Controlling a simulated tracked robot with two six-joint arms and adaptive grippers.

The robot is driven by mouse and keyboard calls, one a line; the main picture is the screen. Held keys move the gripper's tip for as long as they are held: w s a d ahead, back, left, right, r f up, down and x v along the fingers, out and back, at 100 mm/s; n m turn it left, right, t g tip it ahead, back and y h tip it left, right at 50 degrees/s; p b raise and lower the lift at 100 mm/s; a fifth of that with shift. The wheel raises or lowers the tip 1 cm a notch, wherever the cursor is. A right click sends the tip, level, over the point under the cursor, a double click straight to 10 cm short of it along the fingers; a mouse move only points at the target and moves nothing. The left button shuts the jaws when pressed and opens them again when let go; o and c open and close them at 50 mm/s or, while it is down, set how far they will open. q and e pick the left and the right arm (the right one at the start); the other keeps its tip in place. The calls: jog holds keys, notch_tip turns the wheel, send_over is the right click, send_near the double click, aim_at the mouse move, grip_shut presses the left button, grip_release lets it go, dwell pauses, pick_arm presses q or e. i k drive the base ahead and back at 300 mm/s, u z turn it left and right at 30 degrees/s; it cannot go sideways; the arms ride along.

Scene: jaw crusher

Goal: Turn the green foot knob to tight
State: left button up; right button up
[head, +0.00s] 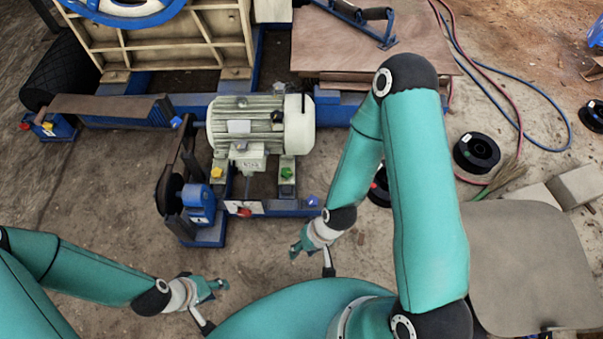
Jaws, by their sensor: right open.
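The green foot knob (287,173) sits on the right-hand foot of the grey-green electric motor (260,125), on a blue frame. Its tight or loose setting is too small to read. My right gripper (296,249) is open and empty, in front of the motor frame, below the green knob in the picture and apart from it. My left gripper (219,286) is further left and lower, over the floor, with nothing visible in it. Its jaw opening is too small to tell.
A yellow knob (217,173) sits on the motor's left foot. A red knob (243,212) and a blue knob (312,201) are on the front rail. A blue bracket and wheel (198,198) stand left. Black spools (477,152) and hoses lie right.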

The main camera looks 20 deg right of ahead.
aim_at(286, 172)
jog(key=z, duration=0.05)
jog(key=i, duration=1)
jog(key=u, duration=0.05)
